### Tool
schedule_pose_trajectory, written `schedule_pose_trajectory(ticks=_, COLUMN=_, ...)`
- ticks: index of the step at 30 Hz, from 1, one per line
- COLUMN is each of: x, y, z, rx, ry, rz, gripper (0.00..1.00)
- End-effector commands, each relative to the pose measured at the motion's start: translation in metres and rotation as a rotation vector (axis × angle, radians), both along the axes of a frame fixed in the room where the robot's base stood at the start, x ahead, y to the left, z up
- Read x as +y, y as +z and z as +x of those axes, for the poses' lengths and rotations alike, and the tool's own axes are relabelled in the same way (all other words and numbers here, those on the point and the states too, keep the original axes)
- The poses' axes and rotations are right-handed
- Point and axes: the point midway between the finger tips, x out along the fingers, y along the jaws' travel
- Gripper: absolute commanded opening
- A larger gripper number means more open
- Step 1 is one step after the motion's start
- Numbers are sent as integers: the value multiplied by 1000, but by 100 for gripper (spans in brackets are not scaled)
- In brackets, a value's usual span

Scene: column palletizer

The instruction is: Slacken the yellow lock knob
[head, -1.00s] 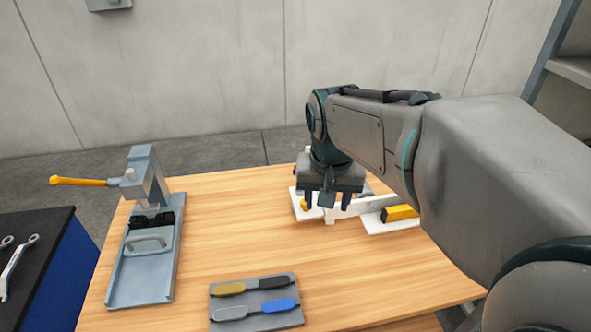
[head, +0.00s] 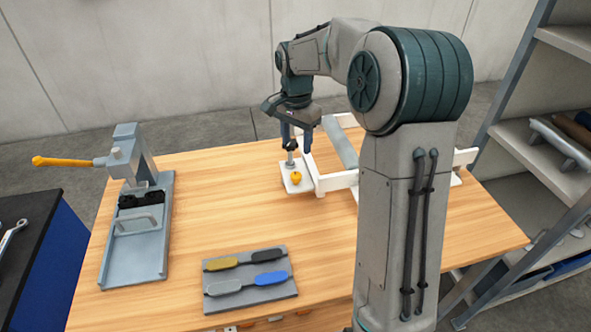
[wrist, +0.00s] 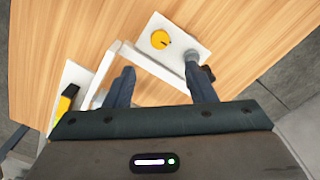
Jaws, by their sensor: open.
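The yellow lock knob (head: 296,178) is a small round knob on a white plate (head: 287,189) at the left end of a white frame. In the wrist view the knob (wrist: 160,39) shows a dark line across its top and lies ahead of the fingers. My gripper (head: 298,150) is open and empty, pointing down above the white plate, behind the knob and apart from it. The right fingertip overlaps a grey post (wrist: 194,56); contact cannot be told.
The white frame (head: 337,182) extends right, partly behind my arm. A yellow block (wrist: 67,100) shows in the wrist view. A grey press (head: 137,225) with an orange handle stands at left. A grey tray (head: 251,296) with coloured handles lies in front. The wooden table between is clear.

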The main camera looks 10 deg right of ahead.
Motion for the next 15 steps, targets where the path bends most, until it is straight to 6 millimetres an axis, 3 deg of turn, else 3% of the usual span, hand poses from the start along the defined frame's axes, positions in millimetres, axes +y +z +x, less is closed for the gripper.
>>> schedule_pose_trajectory(ticks=9, x=0, y=-68, z=-1, rx=4, ry=2, rz=0, gripper=50)
schedule_pose_trajectory(ticks=15, x=0, y=-96, z=-1, rx=2, ry=2, rz=1, gripper=50)
